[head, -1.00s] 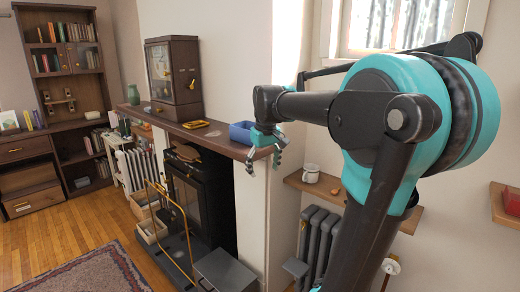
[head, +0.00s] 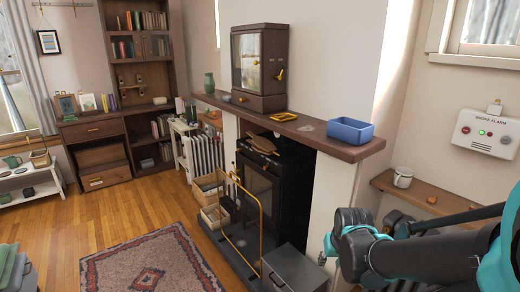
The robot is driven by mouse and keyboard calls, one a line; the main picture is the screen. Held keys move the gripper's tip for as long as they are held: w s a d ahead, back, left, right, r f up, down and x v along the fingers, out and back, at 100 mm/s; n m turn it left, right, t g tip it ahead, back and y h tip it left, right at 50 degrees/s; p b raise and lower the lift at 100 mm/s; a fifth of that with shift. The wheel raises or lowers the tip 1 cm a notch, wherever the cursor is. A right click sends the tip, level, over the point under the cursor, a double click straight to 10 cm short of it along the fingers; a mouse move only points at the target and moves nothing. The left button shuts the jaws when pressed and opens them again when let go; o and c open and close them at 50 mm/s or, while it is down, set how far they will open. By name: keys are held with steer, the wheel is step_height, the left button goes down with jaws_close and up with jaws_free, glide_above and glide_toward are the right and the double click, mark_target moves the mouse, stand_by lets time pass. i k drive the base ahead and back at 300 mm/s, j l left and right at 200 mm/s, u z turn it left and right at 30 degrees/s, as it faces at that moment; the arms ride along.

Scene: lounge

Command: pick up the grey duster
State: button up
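A small flat grey patch (head: 306,128) lies on the wooden mantel shelf (head: 350,151), between a yellow dish and a blue box; it may be the grey duster, but it is too small to be sure. My gripper (head: 327,248) is at the lower right, in front of the wall below the shelf's right end. It is well below and apart from the grey patch. My own wrist hides most of its fingers, and I see nothing held in it.
The blue box (head: 351,131) stands at the shelf's right end, the yellow dish (head: 284,116) beside the dark cabinet (head: 259,66). A black stove (head: 279,190) and a brass-framed guard (head: 262,215) stand below. A small shelf with a white mug (head: 403,177) is at right.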

mark_target(229, 99)
steer(key=i+j+z, duration=0.1)
steer(key=j, duration=0.3)
steer(key=i+j+z, duration=0.15)
steer(key=j, duration=0.25)
steer(key=i+j+z, duration=0.1)
steer(key=i+j, duration=0.15)
steer(key=j, duration=0.2)
steer(key=i+j+z, duration=0.1)
steer(key=j, duration=0.35)
steer(key=i+j+z, duration=0.1)
steer(key=j, duration=0.35)
steer(key=i+j+z, duration=0.15)
steer(key=j, duration=0.35)
